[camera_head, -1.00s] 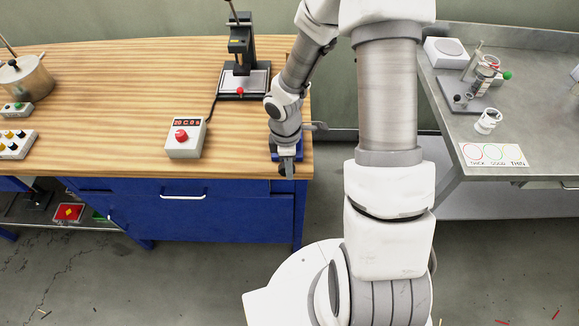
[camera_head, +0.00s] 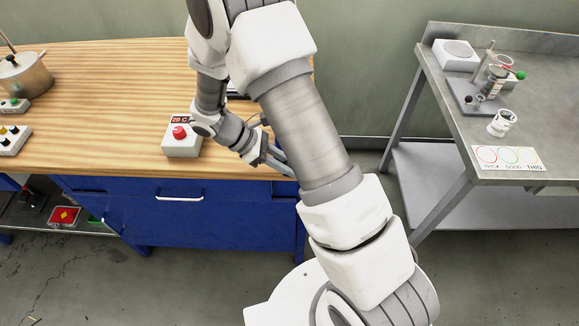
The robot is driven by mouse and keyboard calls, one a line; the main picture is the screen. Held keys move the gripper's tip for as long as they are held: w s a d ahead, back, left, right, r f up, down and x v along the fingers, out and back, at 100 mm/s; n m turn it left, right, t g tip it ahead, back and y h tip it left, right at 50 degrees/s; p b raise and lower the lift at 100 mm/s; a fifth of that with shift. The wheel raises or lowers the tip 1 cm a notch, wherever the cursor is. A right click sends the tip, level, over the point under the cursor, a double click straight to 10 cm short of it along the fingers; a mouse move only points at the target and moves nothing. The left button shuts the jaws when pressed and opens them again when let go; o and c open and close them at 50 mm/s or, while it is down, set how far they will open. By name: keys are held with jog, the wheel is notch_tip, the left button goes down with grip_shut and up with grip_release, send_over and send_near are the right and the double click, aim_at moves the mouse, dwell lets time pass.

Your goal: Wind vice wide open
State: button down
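My gripper (camera_head: 281,163) is at the front right corner of the wooden workbench (camera_head: 90,90), low over the edge, with its wrist slanting down to the right. I cannot tell whether its fingers are open or shut, or whether they touch anything. The vice at this corner is hidden behind my arm and gripper, so its jaws and handle cannot be made out. My large upper arm links cross the middle of the view and cover the bench's right end.
A white control box (camera_head: 183,140) with a red button stands left of my gripper. A metal pot (camera_head: 25,78) and button boxes (camera_head: 12,140) are at the far left. A steel table (camera_head: 445,80) stands right, beyond a floor gap.

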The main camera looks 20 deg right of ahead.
jog(key=shift+a+h, duration=0.1)
jog(key=shift+h, duration=0.5)
jog(key=c, duration=0.7)
grip_release()
jog(key=shift+g, duration=0.3)
jog(key=v, duration=1.7)
jog(key=shift+a, duration=0.3)
